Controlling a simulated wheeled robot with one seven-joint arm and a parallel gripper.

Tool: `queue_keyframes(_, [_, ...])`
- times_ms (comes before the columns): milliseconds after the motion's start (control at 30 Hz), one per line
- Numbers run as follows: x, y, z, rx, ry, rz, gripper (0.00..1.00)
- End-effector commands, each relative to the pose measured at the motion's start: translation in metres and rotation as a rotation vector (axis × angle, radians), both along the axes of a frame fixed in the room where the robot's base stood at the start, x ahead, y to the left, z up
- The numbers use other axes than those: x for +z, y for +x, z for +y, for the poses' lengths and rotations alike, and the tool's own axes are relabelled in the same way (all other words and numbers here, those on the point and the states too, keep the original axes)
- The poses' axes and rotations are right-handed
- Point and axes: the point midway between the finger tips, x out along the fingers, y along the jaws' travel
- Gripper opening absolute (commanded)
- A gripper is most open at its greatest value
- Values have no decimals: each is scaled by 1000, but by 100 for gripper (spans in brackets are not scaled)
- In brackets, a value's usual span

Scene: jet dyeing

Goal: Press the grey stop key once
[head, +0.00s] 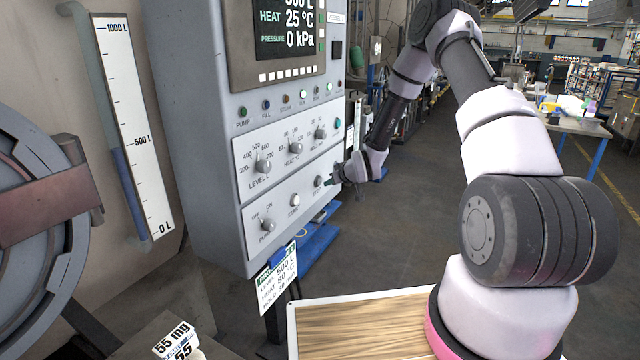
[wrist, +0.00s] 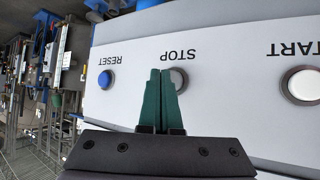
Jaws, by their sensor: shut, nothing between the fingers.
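The grey stop key (wrist: 180,78) sits under the word STOP, which reads upside down in the wrist view. It also shows on the lower control strip in the head view (head: 318,181). My gripper (wrist: 160,72) is shut and empty, its dark green fingertips side by side. In the wrist view the tips overlap the reset-side edge of the stop key and hide part of it. In the head view my gripper (head: 331,181) is close to the panel beside the key. I cannot tell whether the tips touch the panel or key.
The blue reset key (wrist: 105,79) and the white start key (wrist: 303,85) flank the stop key. The start key is also in the head view (head: 295,200). A pump switch (head: 267,225) is further left, and knobs (head: 296,148) sit above. A wooden-topped surface (head: 360,325) is below.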

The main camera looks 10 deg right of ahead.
Motion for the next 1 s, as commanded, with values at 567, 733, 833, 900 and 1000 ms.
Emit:
queue_keyframes(567, [0, 5, 7, 0, 0, 0, 0])
queue_keyframes(733, [0, 5, 8, 0, 0, 0, 0])
queue_keyframes(833, [0, 6, 9, 0, 0, 0, 0])
queue_keyframes(900, [0, 7, 9, 1, -1, 0, 0])
queue_keyframes(1000, [0, 7, 10, 1, -1, 0, 0])
